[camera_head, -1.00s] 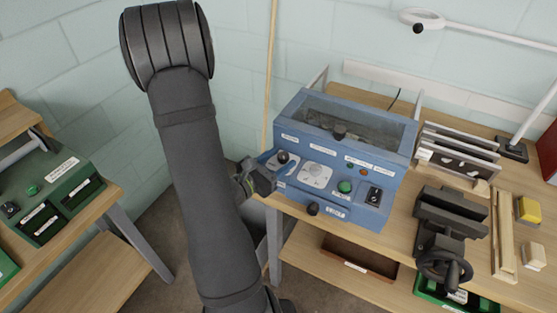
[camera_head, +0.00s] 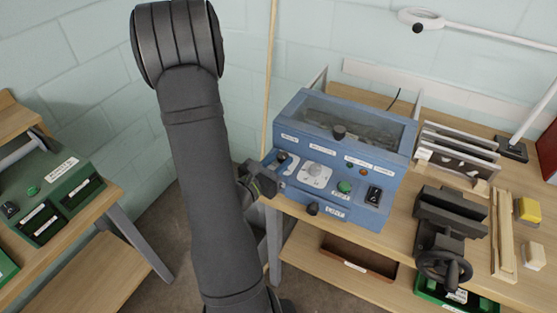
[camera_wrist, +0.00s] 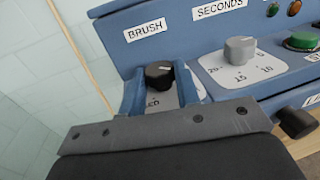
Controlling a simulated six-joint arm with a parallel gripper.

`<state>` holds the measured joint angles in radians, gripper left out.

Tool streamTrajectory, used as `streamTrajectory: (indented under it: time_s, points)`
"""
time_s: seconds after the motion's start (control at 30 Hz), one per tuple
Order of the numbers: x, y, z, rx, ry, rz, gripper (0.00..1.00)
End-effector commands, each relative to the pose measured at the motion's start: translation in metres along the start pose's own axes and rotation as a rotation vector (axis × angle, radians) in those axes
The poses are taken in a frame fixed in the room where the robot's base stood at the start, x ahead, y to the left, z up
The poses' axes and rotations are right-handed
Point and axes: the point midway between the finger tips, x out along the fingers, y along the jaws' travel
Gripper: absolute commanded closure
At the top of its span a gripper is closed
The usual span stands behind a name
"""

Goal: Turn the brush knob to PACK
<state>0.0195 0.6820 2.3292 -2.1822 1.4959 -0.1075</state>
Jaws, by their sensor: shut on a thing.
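The brush knob (camera_wrist: 159,73) is black and round with a small pale mark on its top right. It stands on the blue machine (camera_head: 345,140) under the label BRUSH (camera_wrist: 145,29). In the wrist view my gripper (camera_wrist: 160,88) has one finger on each side of the knob and is shut on it. Part of a lower label ending in "ED" shows between the fingers; the PACK label cannot be made out. In the head view my gripper (camera_head: 268,174) is at the left front corner of the machine, and the knob (camera_head: 282,158) shows just beyond it.
Right of the knob are the grey SECONDS dial (camera_wrist: 239,49) and a green button (camera_wrist: 303,40). A black front knob (camera_wrist: 297,122) sticks out below. A wooden pole (camera_head: 270,75) stands behind on the left. A vise (camera_head: 446,235) is on the bench to the right.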

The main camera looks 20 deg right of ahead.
Motion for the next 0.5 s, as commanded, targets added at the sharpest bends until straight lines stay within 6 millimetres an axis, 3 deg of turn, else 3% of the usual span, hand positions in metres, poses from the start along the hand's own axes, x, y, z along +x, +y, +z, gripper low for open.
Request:
streamTrajectory:
  time_s: [0.3,0.33,0.43,0.5]
  points:
    - [-0.0002,0.0001,0.0003,0.001,-0.001,0.009,0.93]
    - [-0.0002,0.0001,0.0003,0.001,-0.001,0.009,0.67]
    - [-0.0002,0.0001,0.0002,0.001,0.0,0.008,0.49]
    - [-0.0002,0.0,0.0002,0.001,0.0,0.008,0.49]
